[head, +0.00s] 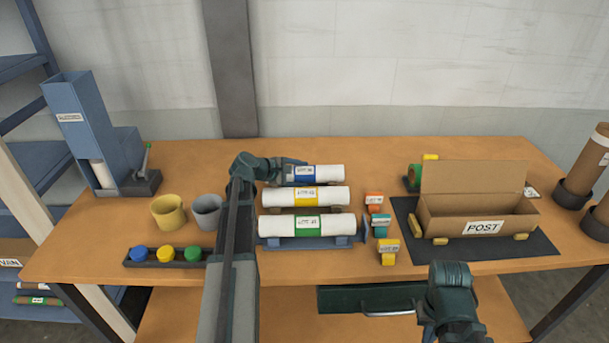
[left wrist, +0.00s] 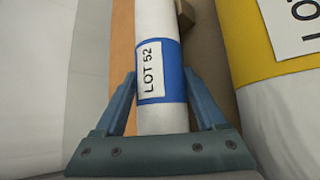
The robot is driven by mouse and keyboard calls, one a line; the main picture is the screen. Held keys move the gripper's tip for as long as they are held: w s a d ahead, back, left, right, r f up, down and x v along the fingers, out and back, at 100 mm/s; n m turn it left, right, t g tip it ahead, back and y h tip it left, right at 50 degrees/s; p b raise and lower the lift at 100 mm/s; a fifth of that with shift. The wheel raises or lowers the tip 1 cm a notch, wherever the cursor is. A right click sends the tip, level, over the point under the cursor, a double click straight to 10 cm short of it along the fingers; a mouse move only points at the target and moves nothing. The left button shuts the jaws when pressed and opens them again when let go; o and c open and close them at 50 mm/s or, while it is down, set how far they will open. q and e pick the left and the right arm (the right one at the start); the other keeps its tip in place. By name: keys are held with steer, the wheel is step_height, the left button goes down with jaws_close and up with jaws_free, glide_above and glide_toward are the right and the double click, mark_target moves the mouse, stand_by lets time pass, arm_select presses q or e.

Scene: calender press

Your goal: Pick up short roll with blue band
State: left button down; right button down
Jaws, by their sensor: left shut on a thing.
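The short white roll with a blue band (head: 325,173) lies at the back of a row of three rolls on the table. My left gripper (head: 292,170) is at its left part, fingers around the blue band. In the left wrist view the roll (left wrist: 158,30) runs between the two fingers of my left gripper (left wrist: 162,92), and its label reads LOT 52. The jaws are shut on it. Whether the roll is lifted off its support I cannot tell. My right arm shows at the lower right of the head view, but its fingertips are not visible.
A yellow-banded roll (head: 330,196) lies just in front, also close in the left wrist view (left wrist: 270,60). A green-banded roll (head: 325,226) is nearest on a blue cradle. Two cups (head: 168,211) stand left. A cardboard box (head: 455,215) marked POST sits right on a dark mat.

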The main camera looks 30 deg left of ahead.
mark_target(301, 168)
arm_select(q)
steer(key=shift+r, duration=0.15)
step_height(301, 168, up, 10)
steer(key=p, duration=1)
